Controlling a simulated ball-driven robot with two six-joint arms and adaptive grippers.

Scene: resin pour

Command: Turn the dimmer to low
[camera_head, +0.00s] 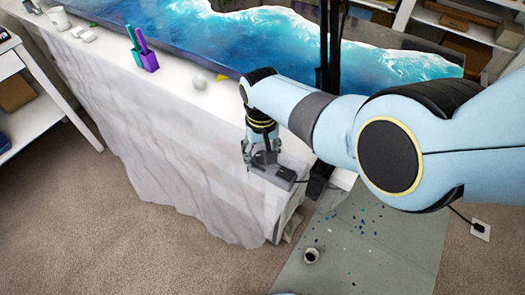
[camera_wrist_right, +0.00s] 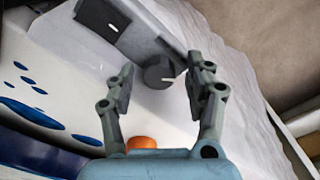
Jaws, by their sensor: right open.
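In the right wrist view the box (camera_wrist_right: 135,40) runs across the upper part, with a dark round knob (camera_wrist_right: 157,73) bearing a white pointer mark and a dark rocker switch (camera_wrist_right: 101,17). My right gripper (camera_head: 257,158) is at the box, and partly hides it in the head view. In the right wrist view its open fingers (camera_wrist_right: 160,68) stand on either side of the knob, with gaps visible. Contact cannot be told. My left gripper is out of view.
A blue resin slab (camera_head: 180,28) lies on the table. An orange round thing (camera_wrist_right: 143,142) shows in the right wrist view. A grey mat (camera_head: 350,245) with a small cup (camera_head: 311,256) lies on the floor.

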